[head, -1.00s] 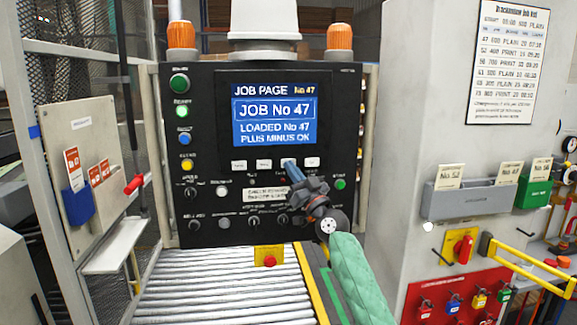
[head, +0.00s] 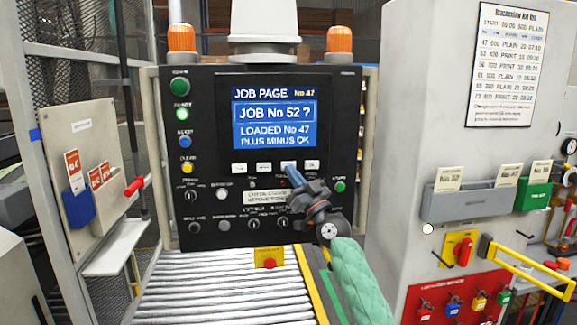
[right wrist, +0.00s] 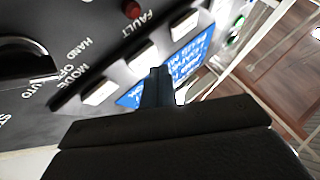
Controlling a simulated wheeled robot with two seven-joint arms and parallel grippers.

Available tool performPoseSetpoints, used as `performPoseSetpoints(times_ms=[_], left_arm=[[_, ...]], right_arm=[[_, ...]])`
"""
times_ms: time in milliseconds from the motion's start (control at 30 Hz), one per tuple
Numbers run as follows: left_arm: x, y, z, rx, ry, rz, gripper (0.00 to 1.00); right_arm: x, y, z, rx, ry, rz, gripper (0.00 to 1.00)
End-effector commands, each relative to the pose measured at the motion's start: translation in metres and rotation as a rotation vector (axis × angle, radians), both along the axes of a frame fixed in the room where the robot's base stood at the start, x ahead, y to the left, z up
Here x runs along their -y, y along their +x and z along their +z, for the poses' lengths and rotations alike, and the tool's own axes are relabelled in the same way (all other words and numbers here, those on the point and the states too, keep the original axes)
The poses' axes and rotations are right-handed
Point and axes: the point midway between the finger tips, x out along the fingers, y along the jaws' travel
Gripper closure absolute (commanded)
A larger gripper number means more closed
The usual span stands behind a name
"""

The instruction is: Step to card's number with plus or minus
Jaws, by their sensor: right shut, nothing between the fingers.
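The control panel's screen (head: 275,118) reads "JOB No 52 ?", with "LOADED No 47" and "PLUS MINUS OK" below. Several white buttons (head: 237,168) sit in a row under the screen. My right gripper (head: 290,170) is shut and empty, its tips at the third button from the left, covering part of it. Whether they touch it I cannot tell. In the right wrist view the shut fingers (right wrist: 163,85) point at the button row (right wrist: 141,60). A red-and-white card (head: 73,165) stands in a blue holder (head: 79,207) at left. My left gripper is not in view.
Cards stand in a grey tray (head: 480,202) and a green box (head: 534,196) at right. A job list (head: 501,65) hangs above. A roller conveyor (head: 220,285) runs below the panel. A red-handled lever (head: 134,186) and a yellow bar (head: 525,270) stick out at the sides.

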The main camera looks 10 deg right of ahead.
Motion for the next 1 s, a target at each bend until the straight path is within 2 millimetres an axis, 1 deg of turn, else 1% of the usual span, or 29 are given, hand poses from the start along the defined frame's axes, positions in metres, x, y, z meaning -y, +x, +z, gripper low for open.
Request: performPoseSetpoints(times_ms=[367,800,1000], left_arm=[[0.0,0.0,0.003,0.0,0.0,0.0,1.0],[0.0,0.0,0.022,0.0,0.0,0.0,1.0],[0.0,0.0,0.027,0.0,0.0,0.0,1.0]], right_arm=[[0.0,-0.003,0.001,0.0,0.001,0.001,1.0],[0.0,-0.038,0.001,0.0,0.001,0.001,1.0],[0.0,-0.049,0.0,0.0,0.001,0.001,1.0]])
